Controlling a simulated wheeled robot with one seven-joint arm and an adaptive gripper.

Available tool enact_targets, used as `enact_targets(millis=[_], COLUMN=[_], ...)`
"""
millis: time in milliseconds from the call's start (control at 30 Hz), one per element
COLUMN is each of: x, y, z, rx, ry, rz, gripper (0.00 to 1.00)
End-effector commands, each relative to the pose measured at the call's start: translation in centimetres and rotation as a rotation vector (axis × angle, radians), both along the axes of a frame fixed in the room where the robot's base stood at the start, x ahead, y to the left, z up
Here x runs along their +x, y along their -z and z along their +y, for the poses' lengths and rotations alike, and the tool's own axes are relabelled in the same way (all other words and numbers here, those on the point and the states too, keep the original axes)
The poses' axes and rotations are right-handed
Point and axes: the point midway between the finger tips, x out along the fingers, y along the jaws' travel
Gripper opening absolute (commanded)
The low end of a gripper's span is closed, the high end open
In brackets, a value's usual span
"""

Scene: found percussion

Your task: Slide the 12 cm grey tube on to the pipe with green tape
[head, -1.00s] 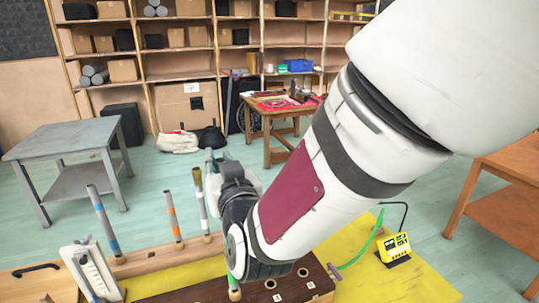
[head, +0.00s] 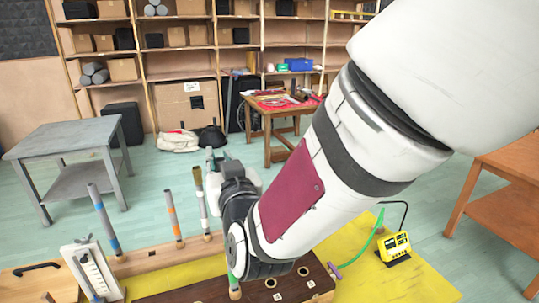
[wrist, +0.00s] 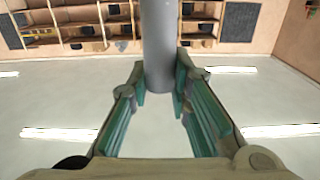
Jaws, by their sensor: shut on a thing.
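My gripper (wrist: 162,90) is shut on a grey tube (wrist: 158,40) in the wrist view. The tube stands between the teal finger pads and runs out of the top of the picture. In the head view my arm and wrist hide most of the gripper and the tube. A strip of green (head: 231,272) shows just below my wrist, above a wooden collar on the dark board (head: 205,294); it looks like the pipe with green tape. My arm covers its upper part, so I cannot tell how the held tube lies relative to it.
Left of my wrist stand pipes with blue tape (head: 107,228) and orange tape (head: 173,216), and another with an olive top (head: 198,180). A white frame (head: 92,270) stands front left. A yellow device (head: 395,247) sits right on the yellow mat (head: 360,285).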

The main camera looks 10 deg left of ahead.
Motion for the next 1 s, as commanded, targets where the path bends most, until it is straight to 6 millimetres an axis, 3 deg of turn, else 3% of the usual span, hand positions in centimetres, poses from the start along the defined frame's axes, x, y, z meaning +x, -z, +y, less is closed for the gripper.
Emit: enact_targets(millis=[1000], x=[0.0], y=[1.5], z=[0.0], rx=[0.0], ry=[0.0], rz=[0.0], gripper=[0.0])
